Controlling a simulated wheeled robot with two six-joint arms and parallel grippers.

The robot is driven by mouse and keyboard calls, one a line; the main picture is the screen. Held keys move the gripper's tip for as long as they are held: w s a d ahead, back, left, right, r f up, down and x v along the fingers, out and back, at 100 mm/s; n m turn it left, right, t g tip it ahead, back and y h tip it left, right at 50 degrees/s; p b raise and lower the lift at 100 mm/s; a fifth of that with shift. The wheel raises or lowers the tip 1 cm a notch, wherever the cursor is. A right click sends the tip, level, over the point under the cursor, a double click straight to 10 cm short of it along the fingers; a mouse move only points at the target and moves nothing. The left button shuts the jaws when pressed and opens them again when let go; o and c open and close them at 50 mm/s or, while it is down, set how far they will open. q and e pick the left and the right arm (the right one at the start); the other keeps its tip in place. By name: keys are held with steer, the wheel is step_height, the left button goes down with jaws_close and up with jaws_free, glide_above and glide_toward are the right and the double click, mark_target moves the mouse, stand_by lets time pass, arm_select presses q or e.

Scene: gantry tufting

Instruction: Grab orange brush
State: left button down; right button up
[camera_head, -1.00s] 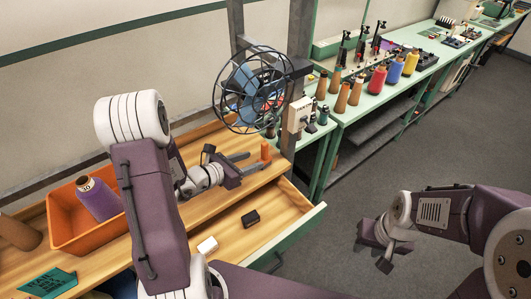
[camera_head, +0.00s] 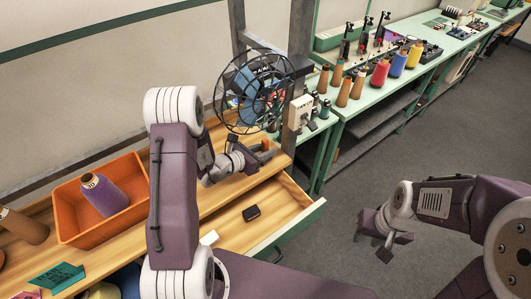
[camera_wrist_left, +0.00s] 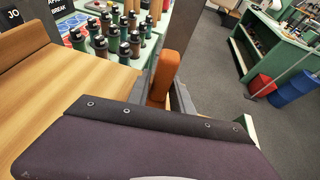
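The orange brush (camera_head: 266,146) stands near the right end of the wooden bench, below the caged fan. It also shows in the left wrist view (camera_wrist_left: 164,74), upright ahead of the wrist, its lower end hidden by my gripper body. My left gripper (camera_head: 258,157) is open at the brush, with its fingers reaching to either side of it. I cannot tell whether a finger touches it. My right gripper (camera_head: 372,246) is open and empty, over the floor at the right.
An orange bin (camera_head: 73,232) with a purple yarn cone (camera_head: 103,195) stands left on the bench. An open drawer (camera_head: 285,222) holds a black block (camera_head: 251,213) and a white block (camera_head: 209,238). The caged fan (camera_head: 254,92) stands close behind the brush. Thread cones crowd the green bench behind.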

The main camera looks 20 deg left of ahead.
mark_target(262, 145)
arm_select(q)
steer(key=shift+r, duration=0.15)
steer(key=shift+r, duration=0.25)
steer(key=r, duration=0.1)
steer(key=b, duration=0.1)
steer(key=r, duration=0.1)
steer(key=shift+s+a+r, duration=0.25)
steer(key=shift+r, duration=0.05)
steer(key=s+a, duration=0.1)
steer(key=s, duration=0.1)
steer(key=s+a+b, duration=0.1)
steer(key=s, duration=0.1)
steer(key=s+a+b, duration=0.1)
steer(key=s+a, duration=0.1)
steer(key=s, duration=0.1)
steer(key=shift+f, duration=0.1)
steer(key=s+a+p, duration=0.1)
steer(key=s+p, duration=0.1)
steer(key=s+a+p, duration=0.1)
steer(key=s+p, duration=0.1)
steer(key=s+a+p, duration=0.2)
steer(key=s+p, duration=0.1)
steer(key=shift+a, duration=0.1)
steer(key=shift+s+a+r, duration=0.15)
steer(key=shift+s+r, duration=0.05)
steer(key=shift+s, duration=0.4)
